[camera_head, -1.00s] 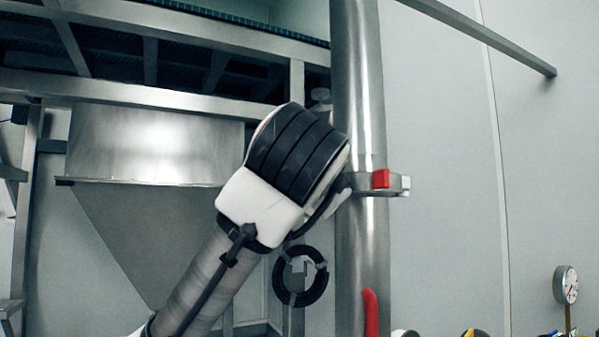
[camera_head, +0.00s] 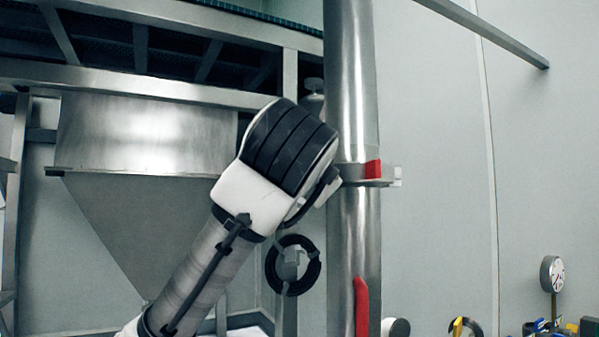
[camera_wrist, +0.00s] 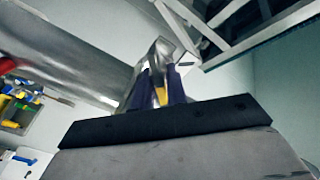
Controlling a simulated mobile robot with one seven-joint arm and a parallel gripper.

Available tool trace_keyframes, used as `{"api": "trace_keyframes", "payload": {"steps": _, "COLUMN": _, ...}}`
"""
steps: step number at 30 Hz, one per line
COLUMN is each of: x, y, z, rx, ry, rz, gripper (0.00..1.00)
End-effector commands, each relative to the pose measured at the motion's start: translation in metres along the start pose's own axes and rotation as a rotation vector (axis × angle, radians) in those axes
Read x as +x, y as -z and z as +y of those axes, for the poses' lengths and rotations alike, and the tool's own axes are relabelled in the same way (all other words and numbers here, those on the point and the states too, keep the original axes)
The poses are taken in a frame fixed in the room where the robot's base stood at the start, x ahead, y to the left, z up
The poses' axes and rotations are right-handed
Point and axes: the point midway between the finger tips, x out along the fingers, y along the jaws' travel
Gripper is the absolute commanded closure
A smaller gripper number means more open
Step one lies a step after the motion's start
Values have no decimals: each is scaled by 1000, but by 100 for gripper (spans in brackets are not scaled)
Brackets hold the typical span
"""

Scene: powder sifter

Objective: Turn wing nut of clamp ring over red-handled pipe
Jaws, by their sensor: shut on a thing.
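The steel pipe (camera_head: 352,100) stands upright right of my arm, with a red handle (camera_head: 361,305) low on its front. The clamp ring (camera_head: 352,183) is around the pipe, with a red piece (camera_head: 373,168) at its right side. The pipe also crosses the upper left of the wrist view (camera_wrist: 80,55). There, my gripper (camera_wrist: 160,82) has its dark purple fingers on the wing nut of the clamp, which is largely hidden between them. A bright metal part (camera_wrist: 163,52) and a yellow patch (camera_wrist: 160,96) show there. In the head view my arm hides the fingers.
A steel hopper (camera_head: 145,135) hangs under a metal frame (camera_head: 150,85) at the left. A black ring-shaped wheel (camera_head: 293,265) is close left of the pipe. A gauge (camera_head: 553,274) and several coloured items stand at the lower right. The wall right of the pipe is mostly clear.

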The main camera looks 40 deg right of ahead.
Motion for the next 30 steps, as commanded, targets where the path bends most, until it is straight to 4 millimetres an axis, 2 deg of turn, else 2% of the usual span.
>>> {"api": "trace_keyframes", "payload": {"steps": 11, "x": 1, "y": -1, "z": 1, "rx": -217, "ry": -3, "rz": 1, "gripper": 100}}
{"api": "trace_keyframes", "payload": {"steps": 30, "x": 0, "y": -2, "z": -2, "rx": -824, "ry": -4, "rz": 0, "gripper": 100}}
